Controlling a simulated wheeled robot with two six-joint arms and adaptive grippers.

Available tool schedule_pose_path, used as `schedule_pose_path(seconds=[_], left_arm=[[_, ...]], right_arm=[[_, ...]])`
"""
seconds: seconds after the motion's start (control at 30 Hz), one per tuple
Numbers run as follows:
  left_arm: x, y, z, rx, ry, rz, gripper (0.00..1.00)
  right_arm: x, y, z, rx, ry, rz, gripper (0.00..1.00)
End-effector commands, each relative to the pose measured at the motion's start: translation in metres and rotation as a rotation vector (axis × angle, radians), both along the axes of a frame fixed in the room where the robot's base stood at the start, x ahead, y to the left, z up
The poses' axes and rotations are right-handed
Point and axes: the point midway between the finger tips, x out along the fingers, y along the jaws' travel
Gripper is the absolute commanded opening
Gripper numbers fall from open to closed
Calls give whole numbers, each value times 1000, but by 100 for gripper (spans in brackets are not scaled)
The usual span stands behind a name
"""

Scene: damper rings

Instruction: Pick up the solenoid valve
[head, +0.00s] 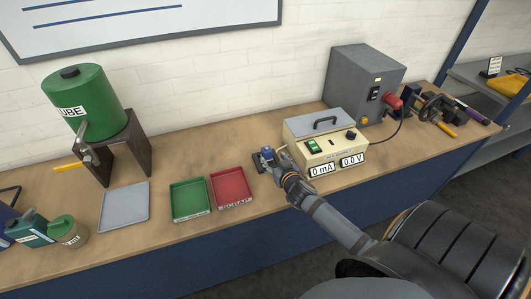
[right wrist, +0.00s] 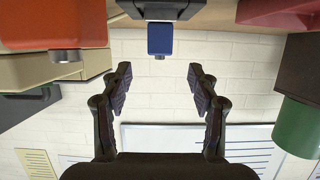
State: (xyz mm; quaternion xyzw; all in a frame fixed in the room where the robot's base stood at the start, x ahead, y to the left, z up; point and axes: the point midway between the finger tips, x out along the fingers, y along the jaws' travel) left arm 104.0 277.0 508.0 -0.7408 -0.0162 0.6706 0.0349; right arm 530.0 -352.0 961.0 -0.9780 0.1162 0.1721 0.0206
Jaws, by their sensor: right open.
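The solenoid valve, with a blue block on top, stands on the bench just right of the red tray in the head view (head: 267,154). In the right wrist view the blue block (right wrist: 160,39) shows near the top middle, on a dark grey part. My right gripper (head: 276,170) reaches the valve from the front right and partly hides its lower part. In the wrist view the fingers (right wrist: 159,78) are spread apart with nothing between them. The blue block lies beyond their tips, roughly centred. My left gripper is not in view.
The beige test box (head: 320,140) stands close right of the gripper. The red scrap tray (head: 231,187) and green tray (head: 190,199) lie to the left, then a grey tray (head: 124,207). A green tank (head: 85,105) stands at the back left. A grey power box (head: 364,82) is behind right.

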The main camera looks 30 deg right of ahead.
Motion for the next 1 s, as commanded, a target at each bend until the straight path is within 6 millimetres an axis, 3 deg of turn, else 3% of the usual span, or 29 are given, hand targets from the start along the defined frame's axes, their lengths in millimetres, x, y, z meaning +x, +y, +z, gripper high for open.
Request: schedule_pose_path(seconds=[0.17, 0.37, 0.53, 0.73, 1.0], left_arm=[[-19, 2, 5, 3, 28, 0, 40], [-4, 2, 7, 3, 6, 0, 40], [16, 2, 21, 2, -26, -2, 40], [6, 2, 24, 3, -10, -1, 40], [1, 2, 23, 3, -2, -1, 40]], right_arm=[[27, -6, -8, 2, -1, -1, 60], [33, -7, -11, 0, -1, 1, 60], [53, -13, -15, 2, -1, -1, 60], [76, -18, -26, 1, -1, 0, 60], [79, -19, -29, -1, -1, 1, 60]])
